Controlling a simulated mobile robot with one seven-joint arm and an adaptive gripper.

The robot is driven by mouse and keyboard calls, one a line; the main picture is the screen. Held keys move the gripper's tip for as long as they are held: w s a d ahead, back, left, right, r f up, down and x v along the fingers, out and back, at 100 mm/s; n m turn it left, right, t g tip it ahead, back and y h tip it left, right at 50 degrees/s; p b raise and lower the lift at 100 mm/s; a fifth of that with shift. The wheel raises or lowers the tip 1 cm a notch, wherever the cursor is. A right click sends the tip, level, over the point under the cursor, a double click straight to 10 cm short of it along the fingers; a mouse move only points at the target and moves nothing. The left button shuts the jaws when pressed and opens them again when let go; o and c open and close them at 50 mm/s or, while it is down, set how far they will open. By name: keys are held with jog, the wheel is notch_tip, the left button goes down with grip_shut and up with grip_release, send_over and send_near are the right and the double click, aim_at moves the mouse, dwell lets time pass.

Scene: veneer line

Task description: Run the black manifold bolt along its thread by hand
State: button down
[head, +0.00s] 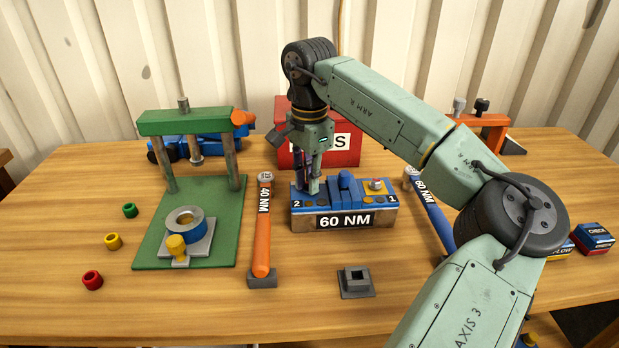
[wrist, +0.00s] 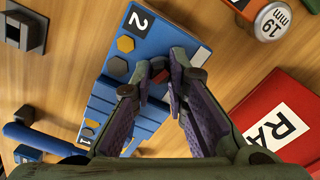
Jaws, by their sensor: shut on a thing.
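The blue manifold (head: 348,198) sits on a block marked 60 NM, with a 2 at its left end and a 1 at its right end. My gripper (head: 308,188) points down over the end marked 2. In the wrist view my gripper (wrist: 162,76) is shut on a dark bolt (wrist: 158,67), its head between the two fingertips. The fingers hide most of it, so I cannot tell how deep it sits. Beside it on the manifold (wrist: 134,62) are a dark hex head (wrist: 117,66) and a yellow one (wrist: 125,44).
An orange 40 NM wrench (head: 262,225) lies left of the manifold and a blue 60 NM wrench (head: 432,208) lies right of it. A red box (head: 345,152) stands behind. A green press (head: 150,222) stands at left. A grey socket block (head: 356,284) is in front.

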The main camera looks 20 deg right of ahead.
dwell(0.3)
jog(key=c, duration=1.6)
grip_release()
jog(key=shift+o, duration=0.2)
notch_tip(320, 180, up, 12)
